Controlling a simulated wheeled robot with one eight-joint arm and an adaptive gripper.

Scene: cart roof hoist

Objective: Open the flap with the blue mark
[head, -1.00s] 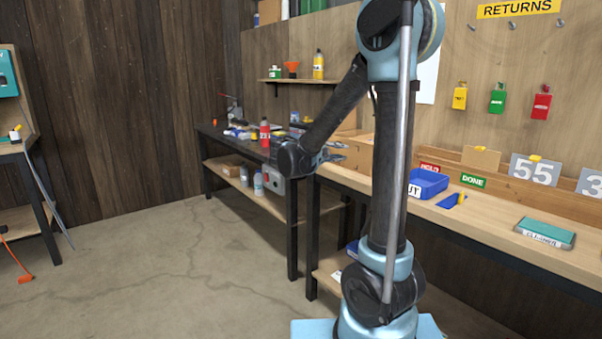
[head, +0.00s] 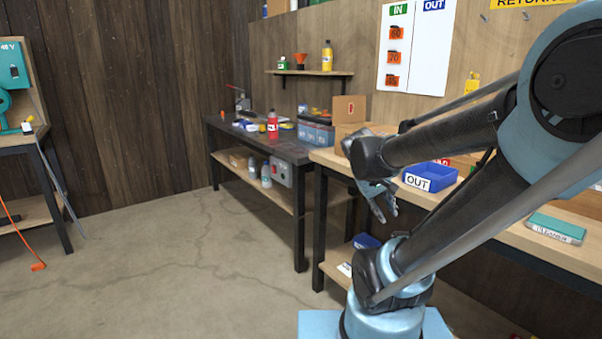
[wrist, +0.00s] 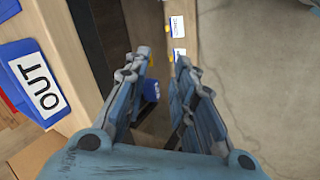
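I cannot make out a flap with a blue mark in either view. My gripper (head: 382,212) points down in front of the wooden bench's left end, left of the blue OUT tray (head: 432,177). In the wrist view my gripper (wrist: 161,62) has its fingers apart with nothing between them. The OUT tray (wrist: 38,85) shows there at the left.
The wooden bench (head: 510,233) holds a teal CLEANER box (head: 556,229). A teal machine (head: 12,70) stands at the far left. The concrete floor (head: 180,260) between is clear.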

